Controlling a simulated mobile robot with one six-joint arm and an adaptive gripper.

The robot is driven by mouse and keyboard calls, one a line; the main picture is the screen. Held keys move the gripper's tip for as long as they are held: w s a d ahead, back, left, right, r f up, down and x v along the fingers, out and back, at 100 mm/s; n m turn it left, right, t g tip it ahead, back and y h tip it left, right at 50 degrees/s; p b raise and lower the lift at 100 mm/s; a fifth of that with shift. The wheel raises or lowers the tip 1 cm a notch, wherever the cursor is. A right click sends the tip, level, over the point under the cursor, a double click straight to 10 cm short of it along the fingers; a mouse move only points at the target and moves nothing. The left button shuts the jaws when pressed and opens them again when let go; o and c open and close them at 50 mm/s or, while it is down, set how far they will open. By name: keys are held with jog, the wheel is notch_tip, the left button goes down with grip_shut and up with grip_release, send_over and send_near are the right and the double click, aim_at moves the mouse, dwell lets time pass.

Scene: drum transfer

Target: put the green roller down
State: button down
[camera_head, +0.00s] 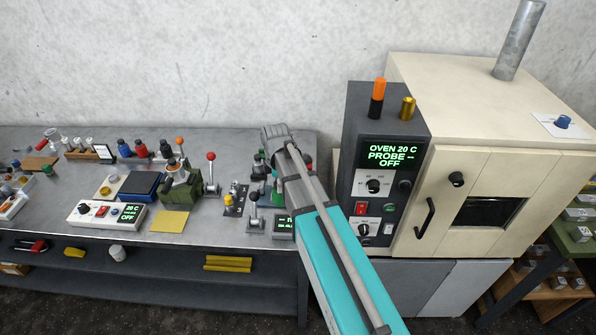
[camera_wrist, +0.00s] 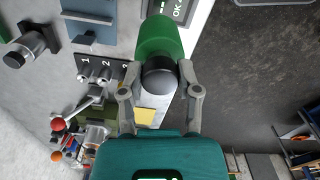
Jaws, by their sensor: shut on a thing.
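In the wrist view, the green roller (camera_wrist: 155,38) has a green body and a black rounded end (camera_wrist: 159,74). My gripper (camera_wrist: 161,66) is shut on it, with one finger on each side near the black end. The green body points away from the palm, toward a small display (camera_wrist: 181,9). I cannot tell whether the roller touches the bench top.
The grey bench (camera_head: 210,232) carries a red-knobbed lever (camera_head: 211,157), a black-knobbed lever (camera_head: 253,197), a yellow sheet (camera_head: 171,222) and a green machine (camera_head: 180,190). A numbered block (camera_wrist: 98,72) lies beside the roller in the wrist view. The oven (camera_head: 480,190) stands right of the bench.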

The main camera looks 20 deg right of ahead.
jog(key=shift+f+b, duration=1.85)
jog(key=shift+f, duration=0.5)
